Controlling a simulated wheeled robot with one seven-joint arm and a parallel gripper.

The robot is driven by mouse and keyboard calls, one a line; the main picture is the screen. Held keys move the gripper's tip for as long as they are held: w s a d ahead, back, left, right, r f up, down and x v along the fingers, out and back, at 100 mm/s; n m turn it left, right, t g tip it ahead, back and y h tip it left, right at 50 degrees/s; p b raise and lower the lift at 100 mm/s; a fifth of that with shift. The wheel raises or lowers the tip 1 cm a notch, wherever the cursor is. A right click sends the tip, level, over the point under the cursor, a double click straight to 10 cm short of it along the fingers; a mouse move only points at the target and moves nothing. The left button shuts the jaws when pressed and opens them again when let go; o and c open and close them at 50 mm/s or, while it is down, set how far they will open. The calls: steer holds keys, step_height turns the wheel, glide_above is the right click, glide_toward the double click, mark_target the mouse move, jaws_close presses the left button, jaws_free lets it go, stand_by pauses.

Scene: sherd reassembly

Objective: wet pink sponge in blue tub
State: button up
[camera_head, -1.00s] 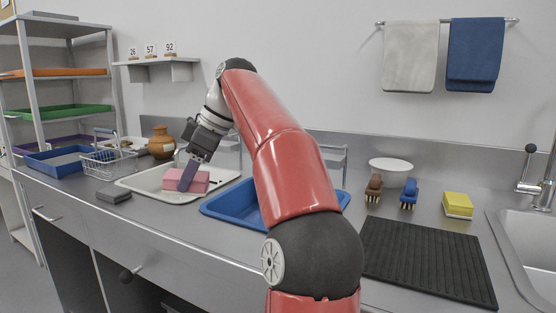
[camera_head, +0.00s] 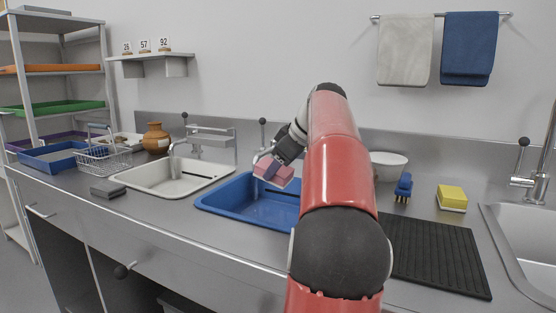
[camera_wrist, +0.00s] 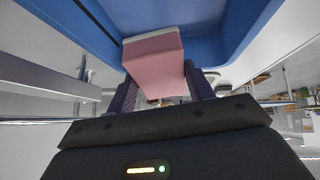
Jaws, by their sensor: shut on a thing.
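The pink sponge (camera_head: 273,172) is held in my gripper (camera_head: 277,166), above the blue tub (camera_head: 232,205). In the wrist view the sponge (camera_wrist: 153,62), with a pale layer at one end, sits between the two dark fingers of my gripper (camera_wrist: 158,85). The blue tub (camera_wrist: 225,25) fills the background beyond it there. The sponge looks clear of the tub's floor in the head view. My arm hides the right part of the tub. I cannot tell from the look of the sponge how wet it is.
A white basin (camera_head: 150,178) with a tap stands left of the tub, and a grey block (camera_head: 107,189) lies before it. To the right are a black ridged mat (camera_head: 440,255), a blue brush (camera_head: 403,188), a yellow sponge (camera_head: 452,197) and a white bowl (camera_head: 388,164).

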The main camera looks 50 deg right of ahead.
mark_target(267, 161)
steer(key=shift+f+b, duration=4)
steer(key=shift+f, duration=1.05)
steer(key=shift+r, duration=0.1)
step_height(267, 161, up, 11)
steer(key=p, duration=0.9)
steer(key=shift+w+r, duration=0.1)
steer(key=shift+r, duration=1.85)
